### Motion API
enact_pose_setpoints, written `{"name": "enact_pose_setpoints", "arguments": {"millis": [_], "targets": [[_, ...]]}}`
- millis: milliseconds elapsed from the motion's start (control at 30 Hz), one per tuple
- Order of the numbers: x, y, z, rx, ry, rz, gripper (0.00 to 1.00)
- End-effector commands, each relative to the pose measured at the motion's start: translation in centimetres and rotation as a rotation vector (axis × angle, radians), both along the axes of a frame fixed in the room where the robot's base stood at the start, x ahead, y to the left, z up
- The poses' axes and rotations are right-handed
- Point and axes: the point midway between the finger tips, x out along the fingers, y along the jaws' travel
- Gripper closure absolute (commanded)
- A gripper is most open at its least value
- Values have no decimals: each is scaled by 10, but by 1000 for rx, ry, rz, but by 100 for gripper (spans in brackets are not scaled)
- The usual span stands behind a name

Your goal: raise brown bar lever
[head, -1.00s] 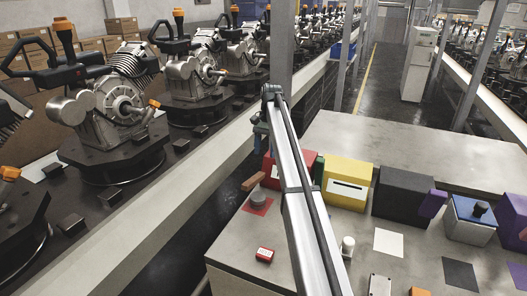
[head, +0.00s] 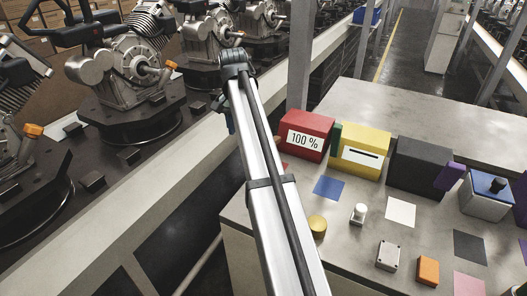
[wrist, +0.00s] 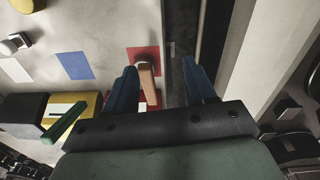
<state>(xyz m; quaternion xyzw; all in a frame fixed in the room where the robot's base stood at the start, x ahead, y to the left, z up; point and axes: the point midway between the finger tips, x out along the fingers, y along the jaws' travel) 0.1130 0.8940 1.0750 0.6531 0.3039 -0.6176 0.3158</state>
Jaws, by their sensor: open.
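The brown bar lever (wrist: 147,78) shows in the wrist view, on the red square (wrist: 137,54) near the table's edge. My gripper (wrist: 162,86) is open, its two blue fingers apart. In that picture the bar lies between them, close beside the left finger; I cannot tell if it touches. In the head view my gripper (head: 228,118) is left of the table, and my arm hides the bar. The red box (head: 303,138) behind the square has a sign reading "100 %".
A yellow box (head: 362,138), a black box (head: 420,165) and a green lever (wrist: 64,123) stand nearby. The blue square (head: 328,188), yellow knob (head: 317,226) and white knob (head: 359,213) are on the table. The conveyor (head: 125,165) with engines runs along the left.

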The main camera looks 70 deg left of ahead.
Motion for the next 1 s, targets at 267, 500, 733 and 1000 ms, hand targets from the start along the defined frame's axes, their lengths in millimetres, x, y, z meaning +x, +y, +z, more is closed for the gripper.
{"name": "enact_pose_setpoints", "arguments": {"millis": [267, 500, 733, 1000], "targets": [[34, -29, -5, 214, -187, -82, 45], [41, -11, -2, 292, -211, -111, 45], [49, -4, -27, 289, -209, -114, 45], [61, 10, -71, 289, -209, -113, 45]]}}
